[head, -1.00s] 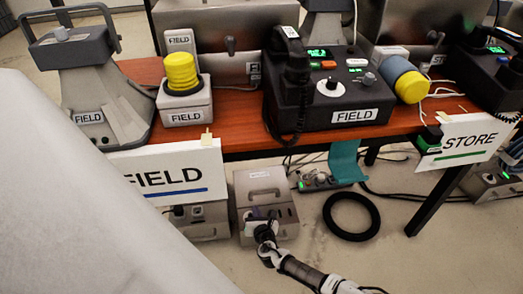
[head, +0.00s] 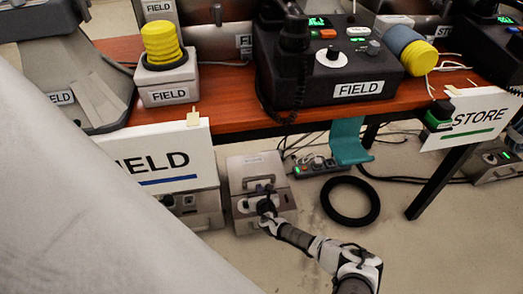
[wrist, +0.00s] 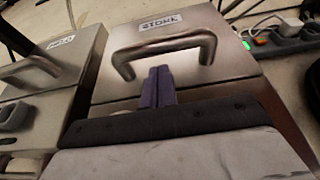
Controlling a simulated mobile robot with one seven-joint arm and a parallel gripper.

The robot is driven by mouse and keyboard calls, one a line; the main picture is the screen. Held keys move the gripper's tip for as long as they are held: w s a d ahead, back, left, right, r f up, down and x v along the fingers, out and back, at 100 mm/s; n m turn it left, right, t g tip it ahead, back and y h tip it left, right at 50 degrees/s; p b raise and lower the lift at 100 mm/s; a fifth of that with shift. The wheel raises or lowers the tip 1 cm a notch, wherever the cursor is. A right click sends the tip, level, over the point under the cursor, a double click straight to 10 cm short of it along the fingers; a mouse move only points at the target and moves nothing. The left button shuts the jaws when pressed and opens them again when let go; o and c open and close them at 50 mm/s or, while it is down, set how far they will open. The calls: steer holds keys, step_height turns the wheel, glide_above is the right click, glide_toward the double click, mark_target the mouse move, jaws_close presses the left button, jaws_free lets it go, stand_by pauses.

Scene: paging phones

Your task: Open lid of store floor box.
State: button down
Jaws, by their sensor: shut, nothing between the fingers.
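The store floor box (head: 245,167) is a grey metal case on the floor under the table's front edge; its lid is down. In the wrist view its lid (wrist: 230,62) carries a label that seems to read STORE and a raised bar handle (wrist: 165,46). My gripper (wrist: 158,80) is shut and empty, its dark purple fingers together just in front of the handle's long bar, close to it. I cannot tell whether they touch. In the head view my gripper (head: 264,198) is over the box's near part and hides some of it.
Another grey box (head: 195,205) stands close on the left; it also shows in the wrist view (wrist: 55,70). A power strip (head: 318,166), a teal bracket (head: 349,142) and a black ring (head: 350,201) are to the right. The wooden table (head: 235,116) overhangs behind, with a FIELD sign (head: 160,155).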

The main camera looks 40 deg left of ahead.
steer(key=shift+w+a+f, duration=0.15)
steer(key=shift+w+a, duration=0.25)
steer(key=shift+a, duration=0.05)
